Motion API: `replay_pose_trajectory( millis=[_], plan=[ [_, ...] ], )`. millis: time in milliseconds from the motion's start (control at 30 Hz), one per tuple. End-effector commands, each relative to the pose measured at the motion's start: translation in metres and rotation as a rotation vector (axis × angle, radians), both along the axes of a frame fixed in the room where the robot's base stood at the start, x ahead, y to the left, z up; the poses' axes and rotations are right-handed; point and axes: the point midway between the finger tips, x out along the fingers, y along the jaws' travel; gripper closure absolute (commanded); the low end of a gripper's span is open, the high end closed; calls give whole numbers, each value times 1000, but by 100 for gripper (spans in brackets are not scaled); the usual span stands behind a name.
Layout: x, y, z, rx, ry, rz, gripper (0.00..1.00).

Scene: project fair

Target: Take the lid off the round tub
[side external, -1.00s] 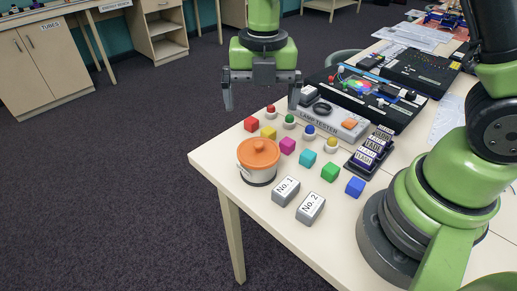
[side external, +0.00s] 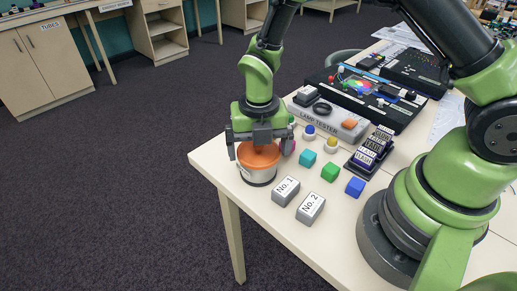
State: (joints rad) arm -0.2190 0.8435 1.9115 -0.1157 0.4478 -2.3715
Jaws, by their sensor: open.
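The round tub (side external: 258,174) is white with a dark base and stands near the table's left corner. Its orange lid (side external: 257,157) sits on top; the lid's knob is hidden behind my gripper. My gripper (side external: 259,151) is right above the tub, pointing down. Its two fingers are open and spread to the left and right of the lid. I cannot tell whether they touch it.
Two grey blocks marked No. 1 (side external: 286,191) and No. 2 (side external: 311,207) stand close to the tub. A lamp tester (side external: 330,121) is behind. The table's left edge is close to the tub.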

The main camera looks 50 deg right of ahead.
Motion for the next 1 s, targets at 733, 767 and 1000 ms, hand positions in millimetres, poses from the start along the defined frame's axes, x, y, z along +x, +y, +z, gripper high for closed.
replay_pose_trajectory(
  millis=[733,767,1000],
  plan=[
    [1,0,15,1,-6,0,29],
    [1,0,21,1,-7,0,29],
    [1,0,71,2,-8,-1,29]
  ],
)
